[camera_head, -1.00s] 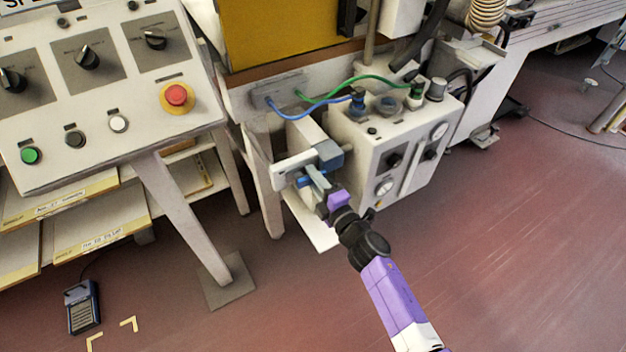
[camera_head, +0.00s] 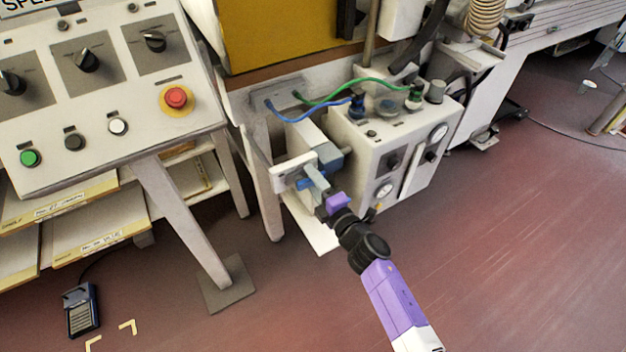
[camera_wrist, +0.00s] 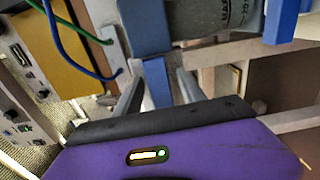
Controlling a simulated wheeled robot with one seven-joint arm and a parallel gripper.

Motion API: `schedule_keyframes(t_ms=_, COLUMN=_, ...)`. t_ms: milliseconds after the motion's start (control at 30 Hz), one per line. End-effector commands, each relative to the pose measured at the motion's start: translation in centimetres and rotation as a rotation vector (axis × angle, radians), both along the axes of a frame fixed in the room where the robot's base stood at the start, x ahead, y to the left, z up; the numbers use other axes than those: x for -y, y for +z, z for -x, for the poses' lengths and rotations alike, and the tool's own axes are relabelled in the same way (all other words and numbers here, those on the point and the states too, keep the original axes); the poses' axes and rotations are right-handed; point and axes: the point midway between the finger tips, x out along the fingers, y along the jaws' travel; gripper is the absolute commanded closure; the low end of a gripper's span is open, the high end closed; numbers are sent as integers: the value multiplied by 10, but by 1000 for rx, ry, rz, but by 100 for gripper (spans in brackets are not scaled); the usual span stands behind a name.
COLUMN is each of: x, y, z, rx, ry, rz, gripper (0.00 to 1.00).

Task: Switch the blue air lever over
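The blue air lever (camera_head: 303,184) is on the front of a blue-grey valve body (camera_head: 328,157), low beside the white air unit. My gripper (camera_head: 313,174) reaches up to it from the lower right, and its grey fingers cover part of the lever. In the wrist view a blue bar (camera_wrist: 157,82), seemingly the lever, stands between my two fingers (camera_wrist: 161,80). The fingers are apart, one on each side of it, with a narrow gap visible on the right. Whether a finger touches it is unclear. The valve body's far side is hidden.
The white air unit (camera_head: 408,150), with gauges and blue and green hoses (camera_head: 318,112), stands close right of the valve. A control panel (camera_head: 110,85) with a red stop button (camera_head: 176,97) and a table leg (camera_head: 185,220) are left. Open red floor (camera_head: 510,230) lies right.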

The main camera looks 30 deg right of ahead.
Motion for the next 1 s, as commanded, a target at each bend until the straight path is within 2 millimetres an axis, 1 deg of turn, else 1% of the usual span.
schedule_keyframes(t_ms=167, x=0, y=1, z=0, rx=1, ry=-1, rz=-1, gripper=53)
schedule_keyframes(t_ms=267, x=1, y=0, z=5, rx=0, ry=-1, rz=-2, gripper=53)
schedule_keyframes(t_ms=367, x=1, y=0, z=17, rx=-1, ry=-1, rz=-1, gripper=53)
schedule_keyframes(t_ms=600, x=0, y=0, z=56, rx=-1, ry=-1, rz=-1, gripper=53)
schedule_keyframes(t_ms=700, x=0, y=0, z=68, rx=-1, ry=-1, rz=0, gripper=53)
schedule_keyframes(t_ms=833, x=0, y=0, z=76, rx=0, ry=0, rz=0, gripper=53)
schedule_keyframes(t_ms=1000, x=0, y=1, z=78, rx=1, ry=0, rz=0, gripper=53)
